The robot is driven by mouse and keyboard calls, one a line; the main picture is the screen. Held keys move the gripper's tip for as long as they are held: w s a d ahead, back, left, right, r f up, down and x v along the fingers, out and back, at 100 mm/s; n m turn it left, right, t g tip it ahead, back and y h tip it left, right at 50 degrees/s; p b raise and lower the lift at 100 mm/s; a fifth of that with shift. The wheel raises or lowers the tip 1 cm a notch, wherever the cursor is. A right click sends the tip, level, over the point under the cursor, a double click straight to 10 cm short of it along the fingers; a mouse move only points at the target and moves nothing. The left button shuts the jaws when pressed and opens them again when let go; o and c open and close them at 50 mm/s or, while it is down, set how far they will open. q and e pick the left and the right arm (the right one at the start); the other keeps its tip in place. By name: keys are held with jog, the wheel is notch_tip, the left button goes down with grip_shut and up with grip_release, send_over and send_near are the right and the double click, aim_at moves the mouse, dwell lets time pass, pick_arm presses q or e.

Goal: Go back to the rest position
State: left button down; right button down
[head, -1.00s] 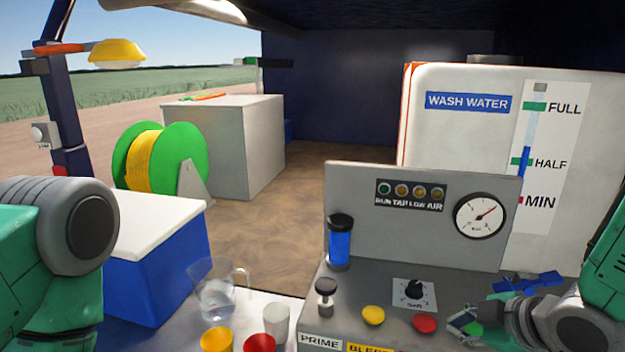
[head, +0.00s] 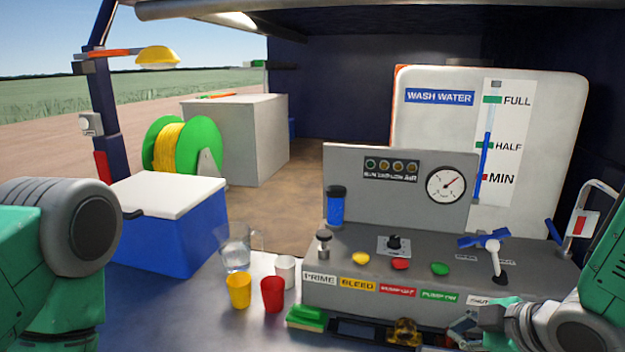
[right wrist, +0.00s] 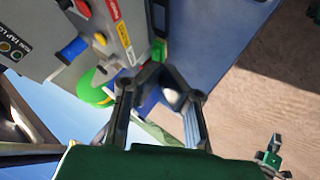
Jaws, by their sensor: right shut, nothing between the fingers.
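My right gripper (head: 464,326) is at the lower right of the head view, in front of the grey control panel (head: 440,258) and below its row of labels. It is shut and empty. In the right wrist view its fingers (right wrist: 158,76) meet at the middle, with the panel's labelled edge to the upper left. My left arm comes in at the left edge of the head view; its gripper is out of the picture.
On the panel are a yellow button (head: 361,258), a red button (head: 401,264), a green button (head: 440,269) and a blue-handled lever (head: 490,243). A yellow cup (head: 239,291), a red cup (head: 273,294) and a clear jug (head: 236,250) stand left of it.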

jog(key=s+d+f+m+g+h+b, duration=0.15)
jog(key=s+f+m+b, duration=0.45)
jog(key=f, duration=0.7)
jog(key=s+f+m+g+h+b, duration=0.1)
jog(key=s+f+m+g+b, duration=0.2)
jog(key=s+f, duration=0.75)
jog(key=s+d+f+m+g+b, duration=0.1)
jog(key=s+f+m+b, duration=0.1)
jog(key=s+f, duration=0.3)
jog(key=s+d+f+m+g+h+b, duration=0.1)
jog(key=s+f+b, duration=0.3)
jog(key=f, duration=0.6)
jog(key=shift+s+f+m+g, duration=0.35)
jog(key=shift+m+g, duration=0.1)
jog(key=shift+m, duration=0.35)
